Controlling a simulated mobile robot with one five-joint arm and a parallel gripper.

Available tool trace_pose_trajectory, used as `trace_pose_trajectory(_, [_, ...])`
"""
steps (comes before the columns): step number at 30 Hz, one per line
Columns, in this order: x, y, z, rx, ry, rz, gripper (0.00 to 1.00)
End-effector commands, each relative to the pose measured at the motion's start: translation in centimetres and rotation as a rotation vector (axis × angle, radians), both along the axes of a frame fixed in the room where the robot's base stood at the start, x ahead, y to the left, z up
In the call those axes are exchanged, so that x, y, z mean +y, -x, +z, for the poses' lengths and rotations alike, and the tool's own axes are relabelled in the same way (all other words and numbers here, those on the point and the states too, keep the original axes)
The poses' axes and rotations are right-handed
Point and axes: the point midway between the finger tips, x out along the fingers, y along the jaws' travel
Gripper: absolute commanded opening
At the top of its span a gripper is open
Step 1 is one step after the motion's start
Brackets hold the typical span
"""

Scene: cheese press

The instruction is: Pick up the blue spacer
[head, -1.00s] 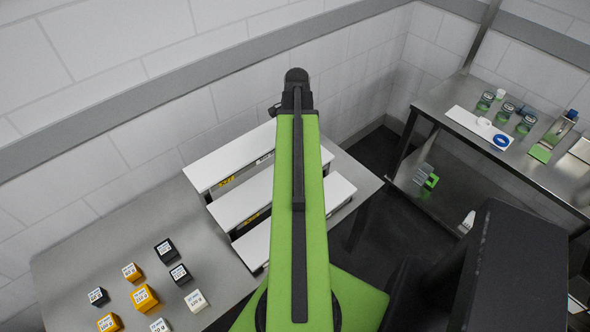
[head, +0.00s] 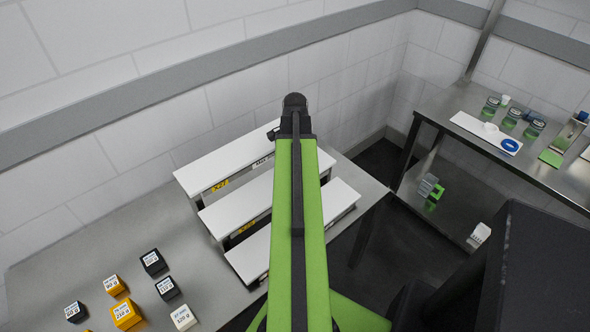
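A blue ring (head: 509,145), which looks like the blue spacer, lies flat on the right end of a white board (head: 487,133). The board is on the steel table (head: 445,110) at the right. My green arm runs up the middle of the picture, and its dark far end is well to the left of the ring. The fingers of my gripper are not visible.
Several green-tinted jars (head: 511,119) stand behind the board, and a green block (head: 551,157) lies to its right. White stepped shelves (head: 237,212) stand on the left table (head: 95,252), with several labelled cubes (head: 126,312). Dark floor separates the tables.

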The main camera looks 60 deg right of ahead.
Motion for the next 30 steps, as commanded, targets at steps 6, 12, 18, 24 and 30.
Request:
trace_pose_trajectory(6, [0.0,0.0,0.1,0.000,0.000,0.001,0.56])
trace_pose_trajectory(12, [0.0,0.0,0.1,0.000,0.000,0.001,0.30])
trace_pose_trajectory(18, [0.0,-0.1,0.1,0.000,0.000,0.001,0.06])
trace_pose_trajectory(24, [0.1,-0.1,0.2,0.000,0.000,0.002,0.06])
trace_pose_trajectory(30, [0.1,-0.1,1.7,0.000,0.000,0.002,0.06])
